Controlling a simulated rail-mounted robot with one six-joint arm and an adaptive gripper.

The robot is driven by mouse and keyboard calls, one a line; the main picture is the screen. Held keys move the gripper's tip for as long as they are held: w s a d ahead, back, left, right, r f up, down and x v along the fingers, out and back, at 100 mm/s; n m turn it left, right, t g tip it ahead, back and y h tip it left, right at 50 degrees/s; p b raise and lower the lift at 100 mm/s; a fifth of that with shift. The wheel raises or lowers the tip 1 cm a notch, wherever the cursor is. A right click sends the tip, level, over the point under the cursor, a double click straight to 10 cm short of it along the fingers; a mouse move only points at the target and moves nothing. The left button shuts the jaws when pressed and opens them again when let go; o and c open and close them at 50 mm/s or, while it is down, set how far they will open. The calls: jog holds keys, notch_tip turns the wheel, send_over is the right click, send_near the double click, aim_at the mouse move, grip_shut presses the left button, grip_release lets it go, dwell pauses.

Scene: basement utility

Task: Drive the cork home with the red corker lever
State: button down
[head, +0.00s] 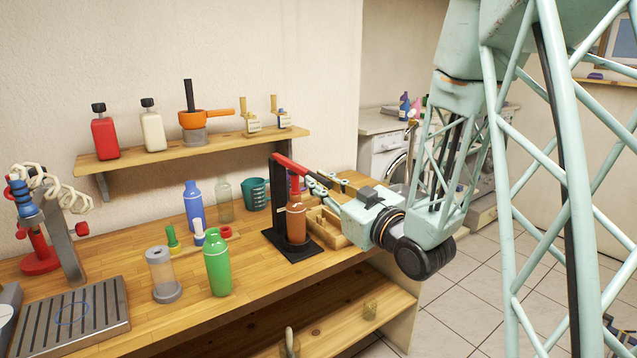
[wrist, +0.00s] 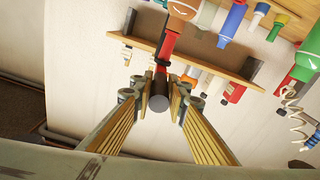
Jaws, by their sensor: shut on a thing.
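The black corker stand (head: 290,249) is on the wooden workbench. A brown bottle (head: 296,225) stands upright in it. The red corker lever (head: 289,164) slants from the top of the stand down to the right, toward my gripper (head: 317,183). In the wrist view the red lever (wrist: 169,45) ends in a dark grip (wrist: 158,96). My gripper (wrist: 160,92) is shut on that end, one finger on each side. The orange-brown bottle (wrist: 184,9) shows at the top edge of the wrist view. I cannot make out the cork.
A teal measuring cup (head: 256,194) and a wooden crate (head: 326,228) are close by. A wall shelf (head: 200,147) with bottles hangs behind.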

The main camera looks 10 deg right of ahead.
jog(key=c, duration=2.5)
grip_release()
jog(key=shift+f, duration=0.25)
jog(key=shift+c, duration=0.2)
jog(key=shift+s, duration=0.1)
jog(key=shift+r, duration=0.25)
jog(key=shift+r, duration=4.8)
